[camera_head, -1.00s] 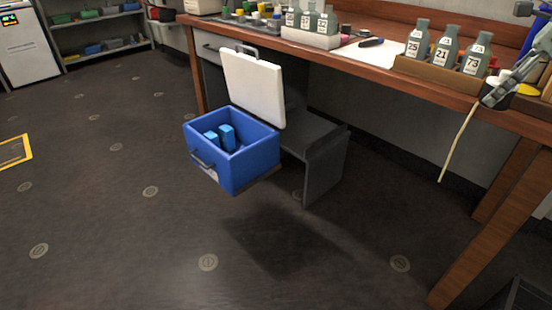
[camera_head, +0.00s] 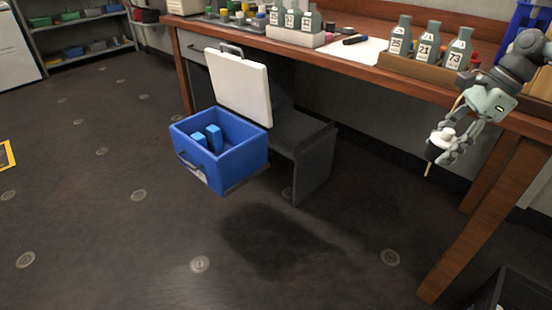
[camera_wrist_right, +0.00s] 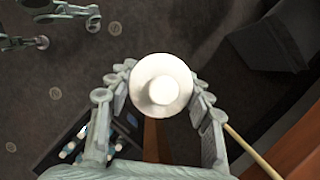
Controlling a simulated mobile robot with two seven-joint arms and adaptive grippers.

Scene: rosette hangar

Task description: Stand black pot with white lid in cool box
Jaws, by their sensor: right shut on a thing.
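The black pot (camera_head: 434,152) with its white lid (camera_head: 443,137) is held nearly upright in my right gripper (camera_head: 452,147), off the desk's front edge. In the right wrist view the round white lid (camera_wrist_right: 160,86) sits between the fingers and hides the pot body. The blue cool box (camera_head: 232,164) stands far to the left of the pot, its white lid (camera_head: 240,88) raised. Two blue blocks (camera_head: 207,138) stand inside at the left; the right side looks free. My left gripper (camera_wrist_right: 68,33) shows empty, fingers apart, at the right wrist view's upper left.
The wooden desk (camera_head: 350,62) carries labelled grey bottles (camera_head: 428,46) in a tray. A thin cream cord or stick (camera_head: 428,171) hangs near the pot. A dark grey bench (camera_head: 313,160) is beside the cool box. A dark crate (camera_head: 515,292) is at lower right. Open floor lies between.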

